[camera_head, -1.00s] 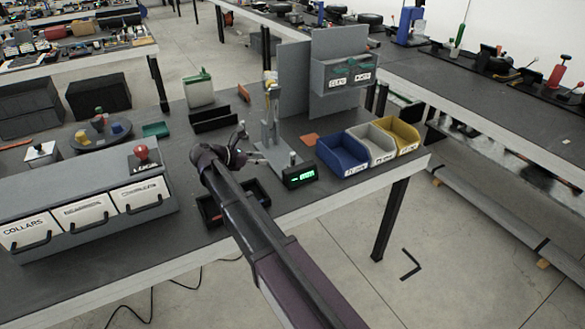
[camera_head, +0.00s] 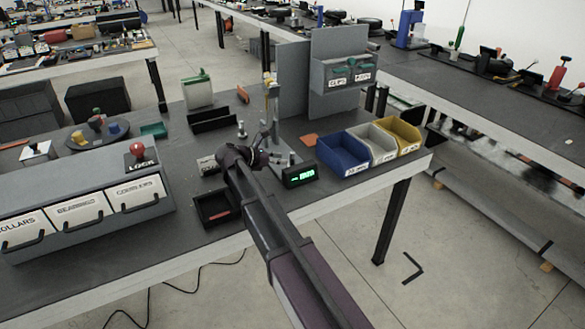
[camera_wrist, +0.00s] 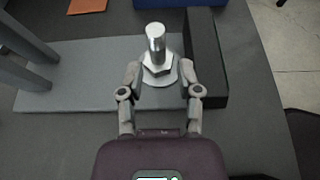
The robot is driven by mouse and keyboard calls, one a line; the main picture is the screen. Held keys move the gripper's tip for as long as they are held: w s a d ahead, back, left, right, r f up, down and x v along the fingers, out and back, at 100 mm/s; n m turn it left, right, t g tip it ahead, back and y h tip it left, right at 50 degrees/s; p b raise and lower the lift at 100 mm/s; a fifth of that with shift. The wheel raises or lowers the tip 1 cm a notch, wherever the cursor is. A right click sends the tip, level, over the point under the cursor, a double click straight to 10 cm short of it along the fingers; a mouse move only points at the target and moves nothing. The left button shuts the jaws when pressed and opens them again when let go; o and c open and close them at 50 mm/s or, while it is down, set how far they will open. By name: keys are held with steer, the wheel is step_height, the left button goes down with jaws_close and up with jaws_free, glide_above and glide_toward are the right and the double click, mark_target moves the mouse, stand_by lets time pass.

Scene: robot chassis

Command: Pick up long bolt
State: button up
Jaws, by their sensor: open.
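A shiny metal bolt (camera_wrist: 155,42) stands upright, shank up, with a hexagonal part and a wide round base below, over the grey base plate (camera_wrist: 75,75) of the stand. My gripper (camera_wrist: 159,76) is open, with one finger on each side of the bolt's lower part. I cannot tell whether the fingers touch it. In the head view my gripper (camera_head: 277,157) is low over the stand's plate, partly hidden by my arm. Another small upright metal piece (camera_head: 241,130) stands farther back to the left; I cannot tell what it is.
A black digital display (camera_head: 299,176) sits close to the right of my gripper. Blue (camera_head: 343,154), grey and yellow bins stand beyond it. The stand's column (camera_head: 272,105) rises behind. A dark tray (camera_head: 216,208) and a drawer cabinet (camera_head: 90,205) lie left.

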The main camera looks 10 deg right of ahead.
mark_target(292, 157)
steer(key=shift+w+d, duration=0.1)
steer(key=shift+d, duration=0.05)
steer(key=shift+f+b+x, duration=0.25)
steer(key=shift+b+x, duration=0.7)
steer(key=shift+x, duration=0.95)
steer(key=shift+w+d+f, duration=0.2)
steer(key=shift+w+d, duration=0.1)
steer(key=shift+d, duration=0.2)
jaws_close()
